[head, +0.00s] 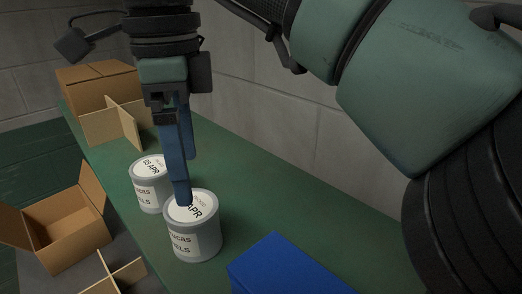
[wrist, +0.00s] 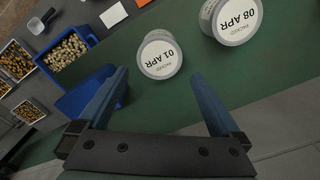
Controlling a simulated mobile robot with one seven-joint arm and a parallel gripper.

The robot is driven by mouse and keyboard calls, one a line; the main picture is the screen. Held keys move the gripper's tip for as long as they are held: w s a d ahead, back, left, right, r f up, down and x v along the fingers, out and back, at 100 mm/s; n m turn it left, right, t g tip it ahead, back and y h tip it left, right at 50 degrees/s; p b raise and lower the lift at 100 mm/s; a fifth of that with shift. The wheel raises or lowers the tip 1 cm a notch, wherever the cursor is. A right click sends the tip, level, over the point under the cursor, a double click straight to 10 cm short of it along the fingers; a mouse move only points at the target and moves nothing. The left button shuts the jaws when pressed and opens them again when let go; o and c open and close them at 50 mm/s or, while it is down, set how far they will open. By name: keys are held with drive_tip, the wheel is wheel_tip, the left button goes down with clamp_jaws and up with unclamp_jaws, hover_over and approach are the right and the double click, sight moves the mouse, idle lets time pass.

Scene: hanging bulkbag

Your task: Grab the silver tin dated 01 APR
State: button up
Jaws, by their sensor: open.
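A blue bin (head: 285,268) sits right of the near tin. A cardboard box (head: 100,85) and divider (head: 113,125) stand at the far end by the wall. An open carton (head: 65,225) is at left. The wrist view shows a blue tray (wrist: 62,62) of small pieces.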

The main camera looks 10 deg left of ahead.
sight(196, 204)
wheel_tip(196, 204, down, 5)
drive_tip(key=shift+w+d+f+p, duration=0.1)
drive_tip(key=shift+d+f+p, duration=0.05)
drive_tip(key=shift+p, duration=0.25)
drive_tip(key=shift+s+a+f+p, duration=0.25)
drive_tip(key=shift+f+p, duration=0.1)
drive_tip(key=shift+f, duration=0.15)
drive_tip(key=shift+f+p, duration=0.8)
drive_tip(key=shift+f, duration=1.4)
drive_tip(key=c, duration=1.3)
drive_tip(key=shift+r, duration=0.1)
